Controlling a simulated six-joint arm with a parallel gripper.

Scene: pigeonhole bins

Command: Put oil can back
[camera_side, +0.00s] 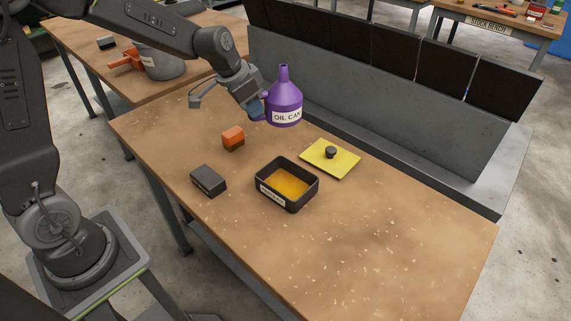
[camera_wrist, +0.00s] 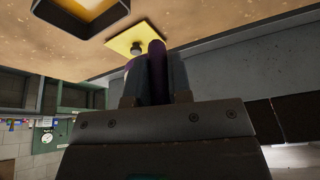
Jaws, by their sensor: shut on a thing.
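The oil can (camera_side: 285,104) is purple with a pointed spout and a white "OIL CAN" label. It is upright in the side view, and it appears to be held above the bench at its back edge. My gripper (camera_side: 259,108) is shut on its left side, seemingly at the handle. In the wrist view, my gripper (camera_wrist: 157,85) has a narrow purple part of the can between its fingers; most of the can is hidden. The grey pigeonhole unit (camera_side: 350,110) stands behind the bench, with a row of dark panels (camera_side: 395,53) along its top.
A black tray (camera_side: 300,205) with an amber bottom sits mid-bench. Beside it lie a yellow plate (camera_side: 342,158) with a black knob, an orange-brown block (camera_side: 233,138) and a dark grey box (camera_side: 208,180). The bench's right part (camera_side: 400,245) is clear.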

